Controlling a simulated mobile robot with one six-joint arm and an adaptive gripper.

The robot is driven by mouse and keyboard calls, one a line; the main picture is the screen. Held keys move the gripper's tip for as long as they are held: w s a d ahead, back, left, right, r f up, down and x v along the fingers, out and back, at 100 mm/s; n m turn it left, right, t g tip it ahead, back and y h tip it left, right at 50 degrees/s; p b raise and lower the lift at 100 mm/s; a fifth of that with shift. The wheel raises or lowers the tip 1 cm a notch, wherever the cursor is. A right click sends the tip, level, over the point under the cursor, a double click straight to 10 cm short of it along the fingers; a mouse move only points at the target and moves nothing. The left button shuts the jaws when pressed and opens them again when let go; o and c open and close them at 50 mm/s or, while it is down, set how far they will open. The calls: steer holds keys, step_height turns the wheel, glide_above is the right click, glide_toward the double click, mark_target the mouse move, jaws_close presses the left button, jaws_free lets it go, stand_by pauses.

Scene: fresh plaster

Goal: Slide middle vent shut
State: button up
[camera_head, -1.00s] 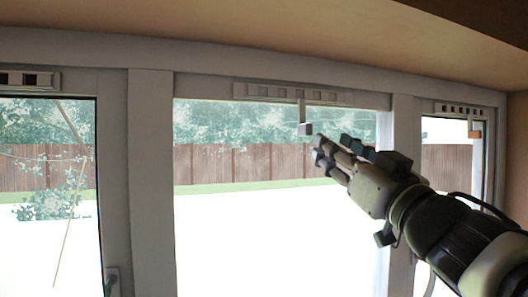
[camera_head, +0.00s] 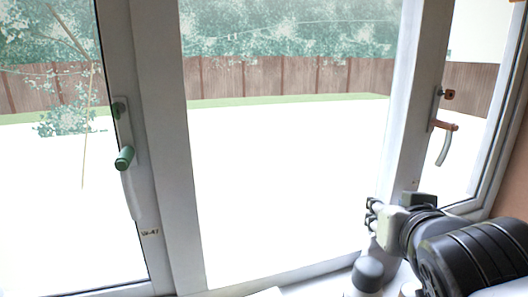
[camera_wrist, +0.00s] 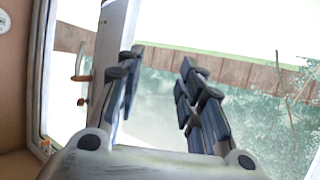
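The middle vent is out of view in both current frames; the head view now cuts off below the top of the window. The middle window pane (camera_head: 290,180), below where the vent was seen earlier, is in view. My gripper (camera_head: 368,213) is low at the right of this pane, in front of the right post. In the wrist view my gripper (camera_wrist: 162,55) has its two dark fingers spread apart, with nothing between them. A small orange tab (camera_wrist: 44,145) shows at the lower left there, apart from the fingers; the vent it belongs to is not clear.

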steer(key=s+a+f+n+g+y+b, duration=0.1)
steer(key=s+a+f+g+b, duration=0.1)
steer(key=s+f, duration=0.4)
steer(key=s+a+f+n+g+y+b, duration=0.1)
steer(key=s+f, duration=0.4)
steer(key=f, duration=0.7)
steer(key=s+a+f+g+y+b, duration=0.1)
steer(key=s+a+f+g+b, duration=0.3)
steer(key=f, duration=0.5)
steer(key=s+g+b, duration=0.1)
steer(key=s, duration=0.1)
steer(key=shift+s+f+n, duration=0.3)
steer(key=shift+s+n, duration=0.05)
steer(key=shift+n, duration=0.05)
steer(key=shift+a, duration=0.1)
